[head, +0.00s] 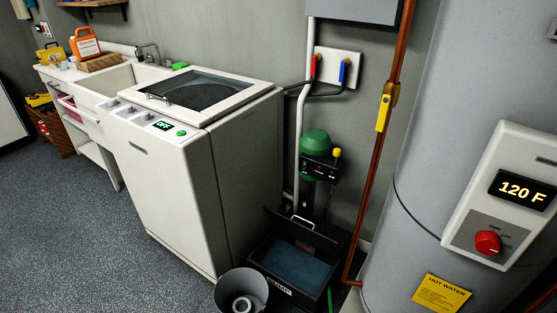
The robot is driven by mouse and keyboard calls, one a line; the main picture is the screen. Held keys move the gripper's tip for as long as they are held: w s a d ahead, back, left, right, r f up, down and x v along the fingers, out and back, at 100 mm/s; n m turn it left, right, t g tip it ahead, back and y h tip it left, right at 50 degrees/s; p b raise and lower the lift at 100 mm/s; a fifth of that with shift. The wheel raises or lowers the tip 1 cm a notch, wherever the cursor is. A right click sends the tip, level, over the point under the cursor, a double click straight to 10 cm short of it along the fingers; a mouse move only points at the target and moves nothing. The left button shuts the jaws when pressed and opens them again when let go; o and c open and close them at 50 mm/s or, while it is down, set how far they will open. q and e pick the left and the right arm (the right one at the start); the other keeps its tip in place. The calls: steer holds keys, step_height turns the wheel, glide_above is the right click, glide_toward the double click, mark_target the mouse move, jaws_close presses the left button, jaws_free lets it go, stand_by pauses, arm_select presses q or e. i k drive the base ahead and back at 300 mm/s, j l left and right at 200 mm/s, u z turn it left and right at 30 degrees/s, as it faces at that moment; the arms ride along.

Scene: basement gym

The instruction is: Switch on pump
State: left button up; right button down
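The pump (315,144) stands against the back wall between the washing machine and the water heater. It has a green domed top and a black control box (322,168) on its front. A small yellow knob or lever (337,153) sticks up at the right of that box. Small red marks show on the box, too small to read. The pump's lower part goes down behind an open black basin (290,262) holding bluish water. Neither of my grippers is in view.
A white washing machine (165,190) stands left of the pump, its display reading OFF. The grey water heater (415,200) is on the right, reading 120 F. A copper pipe (373,180) runs between pump and heater. A grey round container (242,288) stands in front. Left floor is clear.

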mark_target(304, 165)
steer(key=i+j, duration=1.5)
steer(key=k+j+u, duration=0.05)
steer(key=j, duration=0.05)
